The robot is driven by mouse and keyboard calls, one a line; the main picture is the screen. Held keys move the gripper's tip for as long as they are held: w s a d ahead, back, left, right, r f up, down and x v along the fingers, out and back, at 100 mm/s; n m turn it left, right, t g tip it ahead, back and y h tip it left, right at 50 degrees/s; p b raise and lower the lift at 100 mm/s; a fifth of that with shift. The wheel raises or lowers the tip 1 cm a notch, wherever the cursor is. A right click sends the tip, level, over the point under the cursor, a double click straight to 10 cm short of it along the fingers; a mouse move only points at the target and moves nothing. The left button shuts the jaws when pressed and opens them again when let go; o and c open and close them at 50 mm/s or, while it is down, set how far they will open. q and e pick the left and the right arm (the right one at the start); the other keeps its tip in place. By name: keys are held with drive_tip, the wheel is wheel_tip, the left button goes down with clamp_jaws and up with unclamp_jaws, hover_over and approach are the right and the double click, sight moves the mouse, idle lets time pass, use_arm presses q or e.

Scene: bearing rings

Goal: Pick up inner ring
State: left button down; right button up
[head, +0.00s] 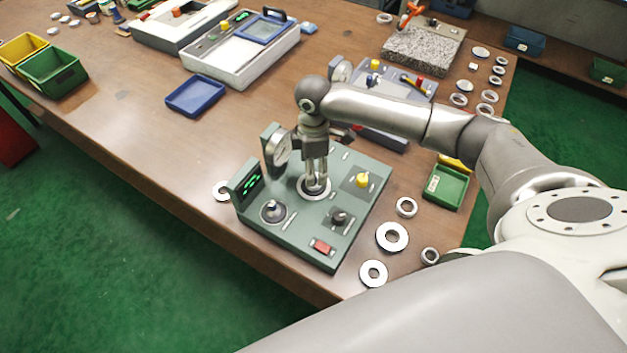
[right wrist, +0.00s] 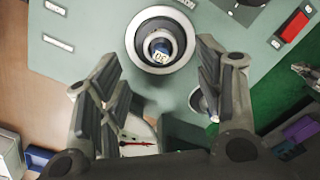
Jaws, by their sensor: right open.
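A bright outer ring (right wrist: 130,48) lies flat around a round seat on a green measuring device (head: 290,235). A smaller, darker inner ring (right wrist: 143,36) sits inside it, with a small blue and white marking at its centre. In the head view, the bright ring (head: 301,190) is partly hidden by my fingers. My right gripper (head: 316,187) points down just over the ring seat. In the right wrist view, the right gripper (right wrist: 158,58) is open, its fingers apart on either side below the rings, with nothing between them. My left gripper is out of view.
The device carries a dial gauge (head: 279,149), a green display (head: 248,184), a yellow knob (head: 362,180) and a red switch (head: 322,246). Several loose rings (head: 392,237) lie right of it beside a green bin (head: 446,188). The table left of the device is mostly clear.

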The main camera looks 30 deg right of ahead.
drive_tip(key=shift+d+f, duration=0.15)
drive_tip(key=shift+f, duration=0.25)
wheel_tip(320, 180, down, 4)
drive_tip(key=shift+r+p, duration=0.2)
drive_tip(key=shift+p, duration=0.7)
drive_tip(key=shift+s+f, duration=0.1)
drive_tip(key=shift+f, duration=0.5)
drive_tip(key=shift+c, duration=0.8)
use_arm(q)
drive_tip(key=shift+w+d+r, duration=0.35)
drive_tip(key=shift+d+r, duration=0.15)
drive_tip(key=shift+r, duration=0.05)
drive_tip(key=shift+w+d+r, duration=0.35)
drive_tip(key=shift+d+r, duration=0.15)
use_arm(e)
drive_tip(key=c, duration=1)
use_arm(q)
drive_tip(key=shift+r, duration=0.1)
use_arm(e)
drive_tip(key=shift+c, duration=0.2)
